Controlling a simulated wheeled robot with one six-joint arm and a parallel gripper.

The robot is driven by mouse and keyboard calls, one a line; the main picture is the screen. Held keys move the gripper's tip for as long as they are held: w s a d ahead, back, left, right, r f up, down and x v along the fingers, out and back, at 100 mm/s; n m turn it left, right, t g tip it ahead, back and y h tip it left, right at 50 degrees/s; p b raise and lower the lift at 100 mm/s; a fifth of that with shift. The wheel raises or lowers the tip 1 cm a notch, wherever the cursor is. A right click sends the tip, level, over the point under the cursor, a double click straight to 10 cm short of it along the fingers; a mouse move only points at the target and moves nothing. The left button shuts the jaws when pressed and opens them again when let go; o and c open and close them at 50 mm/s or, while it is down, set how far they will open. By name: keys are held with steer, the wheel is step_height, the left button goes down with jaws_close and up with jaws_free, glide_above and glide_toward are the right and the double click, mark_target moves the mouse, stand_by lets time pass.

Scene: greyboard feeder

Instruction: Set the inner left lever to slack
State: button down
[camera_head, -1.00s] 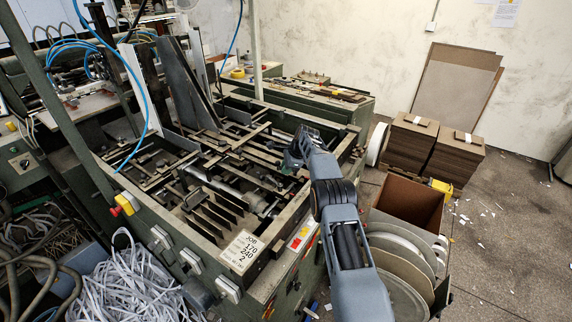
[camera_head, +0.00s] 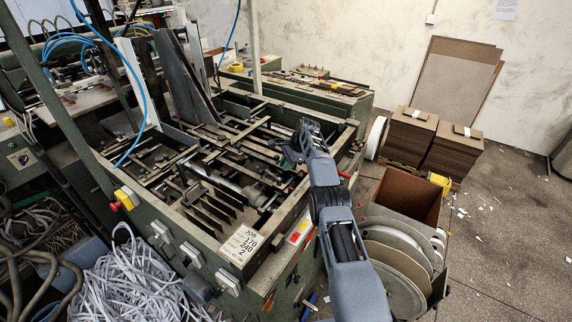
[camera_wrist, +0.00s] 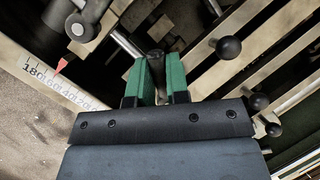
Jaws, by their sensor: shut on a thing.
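In the wrist view my gripper (camera_wrist: 161,80) has its two green-padded fingers closed around a dark lever handle (camera_wrist: 157,66). Most of the handle is hidden between the pads, and I cannot tell its setting. A metal rod (camera_wrist: 126,43) runs to the upper left from near the fingertips. Levers with black ball knobs stand to the right, one at the upper right (camera_wrist: 228,47) and two lower down (camera_wrist: 258,101). In the head view my gripper (camera_head: 290,157) is low over the right side of the feeder frame (camera_head: 205,240); the held lever is too small to make out there.
A scale strip (camera_wrist: 60,84) with a red pointer (camera_wrist: 62,65) lies left of the fingers. Bars and rods crowd the feeder bed around the gripper. Greyboard stacks (camera_head: 453,152) and an open bin (camera_head: 405,195) stand to the right.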

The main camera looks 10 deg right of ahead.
steer(key=c, duration=1.1)
jaws_free()
steer(key=shift+r, duration=0.1)
steer(key=shift+d+r, duration=0.15)
steer(key=shift+r, duration=0.15)
steer(key=s+d, duration=0.1)
steer(key=d, duration=0.3)
steer(key=s+d+r, duration=0.1)
steer(key=d, duration=0.3)
steer(key=s+d+r, duration=0.1)
steer(key=d, duration=0.3)
steer(key=shift+d, duration=0.35)
